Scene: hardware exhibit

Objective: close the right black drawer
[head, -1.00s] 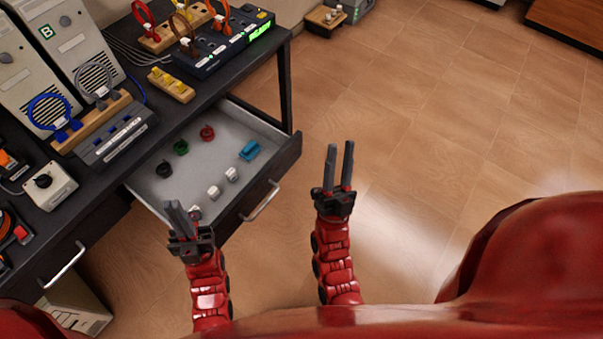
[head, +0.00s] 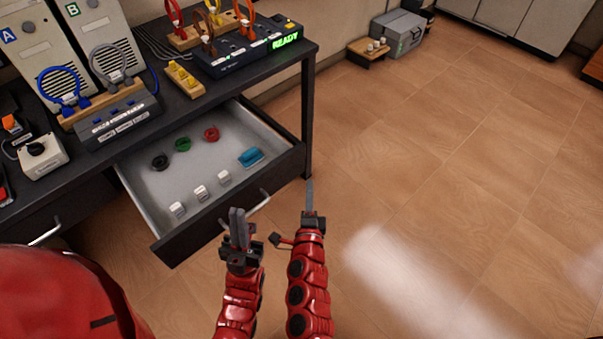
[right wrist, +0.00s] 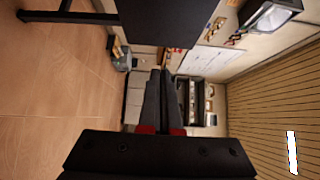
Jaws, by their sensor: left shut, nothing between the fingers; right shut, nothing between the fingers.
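The right black drawer (head: 215,218) is pulled out from under the dark desk in the head view. Its grey tray holds a black, a green and a red round part, a blue block (head: 250,156) and several small white blocks. A silver bar handle (head: 262,202) is on its front. My left gripper (head: 238,226) is shut and empty in front of the drawer, overlapping its lower front in the picture; I cannot tell if it touches. My right gripper (head: 309,197) is shut and empty, right of the drawer near the desk leg. Its fingers also show in the right wrist view (right wrist: 161,88).
The desk (head: 130,150) carries grey units, a cable rack, a yellow-pegged block (head: 185,79) and a panel reading READY (head: 285,41). Another handle (head: 45,237) shows at the left. A grey case (head: 400,33) stands by the wall. The floor at right is clear.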

